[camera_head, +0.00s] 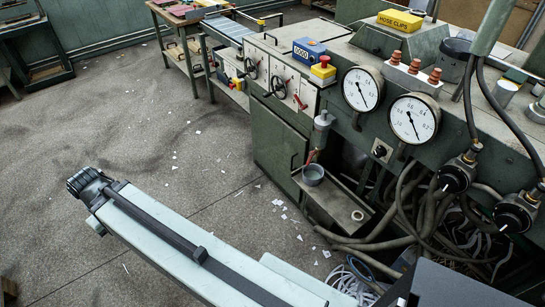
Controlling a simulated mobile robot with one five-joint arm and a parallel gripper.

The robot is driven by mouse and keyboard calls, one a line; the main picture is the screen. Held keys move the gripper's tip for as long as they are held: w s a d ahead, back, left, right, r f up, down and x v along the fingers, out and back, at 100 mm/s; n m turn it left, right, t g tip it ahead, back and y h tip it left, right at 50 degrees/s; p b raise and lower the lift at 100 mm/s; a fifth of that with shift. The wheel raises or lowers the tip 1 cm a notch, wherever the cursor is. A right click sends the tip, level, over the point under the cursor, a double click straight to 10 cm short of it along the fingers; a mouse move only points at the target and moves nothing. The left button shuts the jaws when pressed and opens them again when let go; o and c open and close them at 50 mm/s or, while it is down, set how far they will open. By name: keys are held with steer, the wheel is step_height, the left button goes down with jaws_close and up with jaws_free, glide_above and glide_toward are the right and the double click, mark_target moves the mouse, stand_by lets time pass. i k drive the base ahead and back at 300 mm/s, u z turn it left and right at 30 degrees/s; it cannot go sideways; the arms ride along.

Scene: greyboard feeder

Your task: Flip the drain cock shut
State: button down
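The drain cock appears to be the small fitting with a red lever (312,156) at the front of the green machine. It sits below a grey cylindrical bowl (322,125). The lever slants down and left, just above a small grey cup (313,174). At this size I cannot tell whether the cock is open or shut. My pale arm link stretches across the bottom of the view and ends in a dark joint at the left, apart from the lever. I see no gripper fingers.
Two pressure gauges (362,89) and thick grey hoses (400,215) crowd the area right of the cock. The cup stands on a low green shelf (335,203). A green cabinet (278,147) is at its left. The floor (120,130) at left is open, with paper scraps.

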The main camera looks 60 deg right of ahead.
mark_target(312, 152)
steer(key=u, duration=0.1)
steer(key=i, duration=1.25)
steer(key=z, duration=0.95)
